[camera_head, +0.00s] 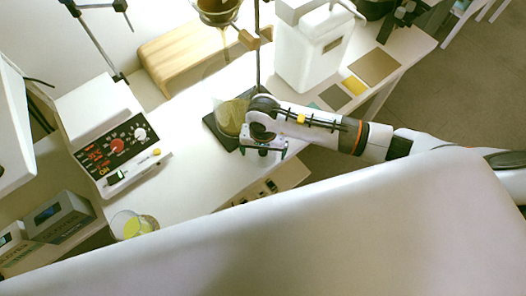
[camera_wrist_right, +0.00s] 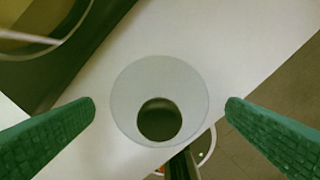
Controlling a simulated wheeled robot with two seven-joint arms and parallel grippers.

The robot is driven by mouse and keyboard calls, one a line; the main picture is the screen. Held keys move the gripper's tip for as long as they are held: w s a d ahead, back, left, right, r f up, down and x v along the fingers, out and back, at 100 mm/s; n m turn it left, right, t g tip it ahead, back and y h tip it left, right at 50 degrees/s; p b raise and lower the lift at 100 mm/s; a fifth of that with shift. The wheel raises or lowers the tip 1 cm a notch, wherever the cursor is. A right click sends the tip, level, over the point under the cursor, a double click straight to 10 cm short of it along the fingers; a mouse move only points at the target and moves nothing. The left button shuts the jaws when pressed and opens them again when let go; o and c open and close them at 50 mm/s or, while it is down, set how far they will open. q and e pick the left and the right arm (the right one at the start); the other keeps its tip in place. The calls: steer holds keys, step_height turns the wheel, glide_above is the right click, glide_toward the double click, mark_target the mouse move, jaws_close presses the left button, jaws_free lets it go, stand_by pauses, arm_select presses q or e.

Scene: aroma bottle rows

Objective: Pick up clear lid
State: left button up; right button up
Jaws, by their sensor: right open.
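My right gripper (camera_head: 264,150) is over the front edge of the white table, close to a black stand base. In the right wrist view, its two green-padded fingers (camera_wrist_right: 160,103) are open and well apart. I cannot pick out the lid in the head view, where the gripper covers this area. My left gripper is not in view.
A glass vessel with yellowish contents (camera_head: 229,114) stands right beside the right gripper. A white container (camera_head: 312,52), a wooden block (camera_head: 185,50) and a control device with knobs (camera_head: 115,145) stand around. A clear cup (camera_head: 126,222) is at lower left. The table between is bare.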

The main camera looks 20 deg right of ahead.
steer(key=c, duration=1)
steer(key=shift+w+r, duration=0.1)
